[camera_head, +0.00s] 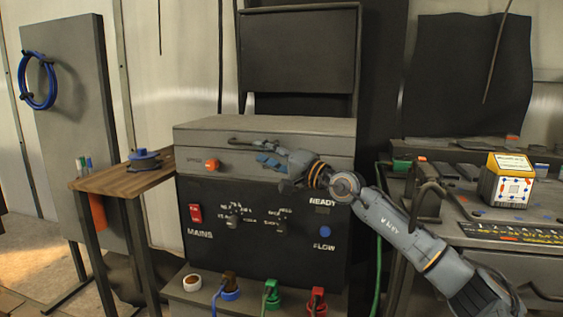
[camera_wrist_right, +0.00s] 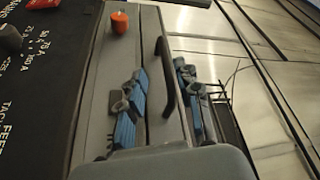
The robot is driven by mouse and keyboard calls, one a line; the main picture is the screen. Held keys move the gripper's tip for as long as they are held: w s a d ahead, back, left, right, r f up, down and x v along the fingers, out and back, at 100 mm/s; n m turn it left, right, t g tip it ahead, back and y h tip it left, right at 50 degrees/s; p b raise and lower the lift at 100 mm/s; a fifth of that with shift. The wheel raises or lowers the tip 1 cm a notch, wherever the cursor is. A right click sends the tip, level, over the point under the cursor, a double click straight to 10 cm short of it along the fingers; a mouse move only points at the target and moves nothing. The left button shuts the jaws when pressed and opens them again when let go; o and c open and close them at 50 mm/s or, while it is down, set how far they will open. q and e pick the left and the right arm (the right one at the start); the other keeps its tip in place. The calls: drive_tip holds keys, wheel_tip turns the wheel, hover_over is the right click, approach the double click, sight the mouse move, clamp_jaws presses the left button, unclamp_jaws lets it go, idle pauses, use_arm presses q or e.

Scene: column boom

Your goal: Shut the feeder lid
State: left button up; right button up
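The feeder (camera_head: 265,225) is a box with a black control panel. Its grey lid (camera_head: 240,128) lies across the top, flat or nearly flat; I cannot tell whether it is fully seated. A dark bar handle (camera_head: 250,143) runs along the lid's front; it also shows in the wrist view (camera_wrist_right: 166,82). My right gripper (camera_head: 265,160) is at the lid's front, right of the orange knob (camera_head: 212,165). In the wrist view its two blue-padded fingers (camera_wrist_right: 160,105) are apart, on either side of the handle's line. Contact cannot be told. My left gripper is not in view.
A wooden side table (camera_head: 125,182) with a blue spool (camera_head: 144,159) stands at the left. A bench at the right carries a yellow-topped box (camera_head: 507,182) and a curved dark handle (camera_head: 430,187). Coloured plugs (camera_head: 272,294) line the ledge below the panel.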

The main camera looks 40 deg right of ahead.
drive_tip(key=v, duration=0.6)
drive_tip(key=shift+s+f, duration=0.1)
drive_tip(key=shift+f, duration=0.05)
idle(0.6)
